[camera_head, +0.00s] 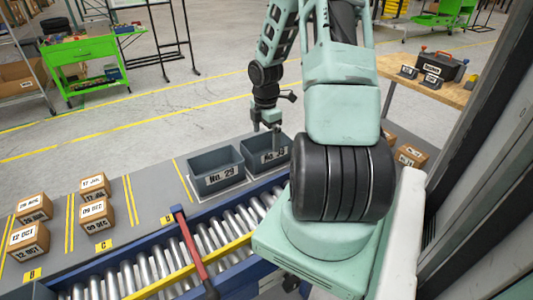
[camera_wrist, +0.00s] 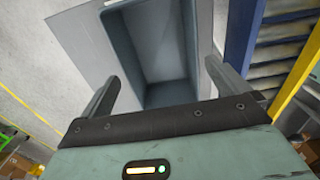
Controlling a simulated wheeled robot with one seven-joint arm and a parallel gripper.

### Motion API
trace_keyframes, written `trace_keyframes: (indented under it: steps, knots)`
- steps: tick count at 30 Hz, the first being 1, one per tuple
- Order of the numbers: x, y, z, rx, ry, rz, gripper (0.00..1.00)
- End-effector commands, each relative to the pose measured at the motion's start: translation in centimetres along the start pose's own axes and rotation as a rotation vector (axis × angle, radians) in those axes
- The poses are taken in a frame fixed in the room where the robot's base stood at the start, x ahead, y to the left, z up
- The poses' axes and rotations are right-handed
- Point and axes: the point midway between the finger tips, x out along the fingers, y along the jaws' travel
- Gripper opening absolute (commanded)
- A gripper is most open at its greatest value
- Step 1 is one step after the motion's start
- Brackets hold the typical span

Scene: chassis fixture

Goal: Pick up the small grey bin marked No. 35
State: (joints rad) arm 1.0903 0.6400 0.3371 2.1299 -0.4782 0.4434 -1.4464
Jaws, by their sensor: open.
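The small grey bin at the right (camera_head: 268,160) stands on the grey counter. Its front label is partly covered by my gripper, so I cannot read the whole number; it looks like a number in the thirties. My gripper (camera_head: 272,128) points down over this bin. In the wrist view a grey bin (camera_wrist: 155,45) lies between and beyond my two spread fingers (camera_wrist: 162,72), with its empty inside visible. The fingers are open and hold nothing. I cannot tell whether they touch the bin's walls.
A similar grey bin marked No. 29 (camera_head: 228,180) stands close on the left. A roller conveyor (camera_head: 150,270) with a red bar (camera_head: 190,245) runs in front. Small cartons (camera_head: 97,213) stand on the counter to the left. A wooden table (camera_head: 445,92) with a toolbox is at the right.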

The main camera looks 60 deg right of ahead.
Motion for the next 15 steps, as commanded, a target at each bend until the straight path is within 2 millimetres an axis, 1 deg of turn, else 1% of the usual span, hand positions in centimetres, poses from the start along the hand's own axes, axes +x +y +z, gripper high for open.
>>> trace_keyframes:
  steps: [2, 9, 12, 15]
  knots:
    - [0.6, -0.1, 0.0, 0.001, 0.001, -0.003, 1.0]
    - [4.0, -0.1, 0.2, -0.002, 0.001, -0.003, 1.0]
    - [4.8, -0.1, 0.3, 0.0, 0.0, -0.001, 1.0]
    - [5.1, -0.1, 0.3, 0.001, 0.0, 0.0, 1.0]
